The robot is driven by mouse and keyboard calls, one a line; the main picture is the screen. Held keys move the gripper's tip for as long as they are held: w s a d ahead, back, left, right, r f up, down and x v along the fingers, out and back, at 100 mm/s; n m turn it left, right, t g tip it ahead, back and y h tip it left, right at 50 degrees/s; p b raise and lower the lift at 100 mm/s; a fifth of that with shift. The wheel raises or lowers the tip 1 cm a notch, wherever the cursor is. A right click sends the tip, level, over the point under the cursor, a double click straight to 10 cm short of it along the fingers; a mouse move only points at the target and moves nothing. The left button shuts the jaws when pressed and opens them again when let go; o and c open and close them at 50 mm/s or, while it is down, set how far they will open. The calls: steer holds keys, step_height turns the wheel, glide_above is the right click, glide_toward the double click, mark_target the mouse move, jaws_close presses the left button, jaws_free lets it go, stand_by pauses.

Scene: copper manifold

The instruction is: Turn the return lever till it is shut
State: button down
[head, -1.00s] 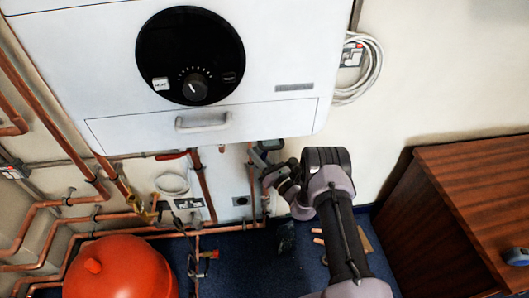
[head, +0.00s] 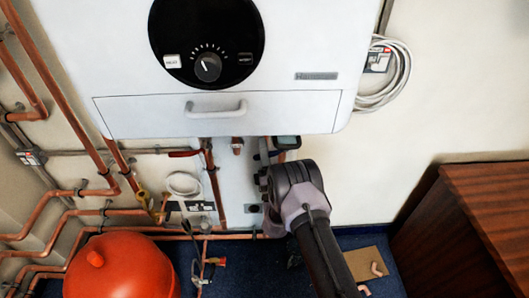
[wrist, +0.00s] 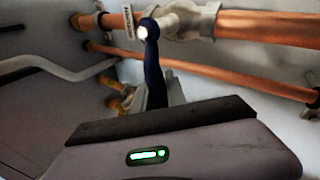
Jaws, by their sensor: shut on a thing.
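The return lever (wrist: 153,72) is a dark blue handle in the wrist view. It hangs from a bright pivot on a metal valve body (wrist: 190,20) set in a copper pipe. In that view the lever points down, roughly crosswise to the pipe. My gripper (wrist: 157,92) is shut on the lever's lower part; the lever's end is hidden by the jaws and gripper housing. A small label, too blurred to read surely, is beside the valve. In the head view my gripper (head: 264,182) is below the boiler, and the lever cannot be made out behind my arm.
The white boiler (head: 120,115) hangs above my gripper. A second copper pipe (wrist: 240,76) runs behind the lever. A red lever (head: 185,153), yellow lever (head: 145,200) and red tank (head: 125,268) are to the left. A wooden cabinet (head: 490,225) stands right.

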steer(key=shift+d+r+m+t+h, duration=0.1)
steer(key=shift+r+m+h, duration=0.25)
steer(key=shift+m+h, duration=0.55)
steer(key=shift+a+r+m+t+h, duration=0.1)
steer(key=shift+r+m+h, duration=0.2)
steer(key=shift+m+h, duration=0.6)
steer(key=shift+d+r+m+t+h, duration=0.1)
steer(key=shift+r+m+h, duration=0.4)
steer(key=shift+m, duration=0.7)
steer(key=shift+h, duration=0.3)
steer(key=c, duration=1.6)
jaws_free()
steer(key=shift+r, duration=0.1)
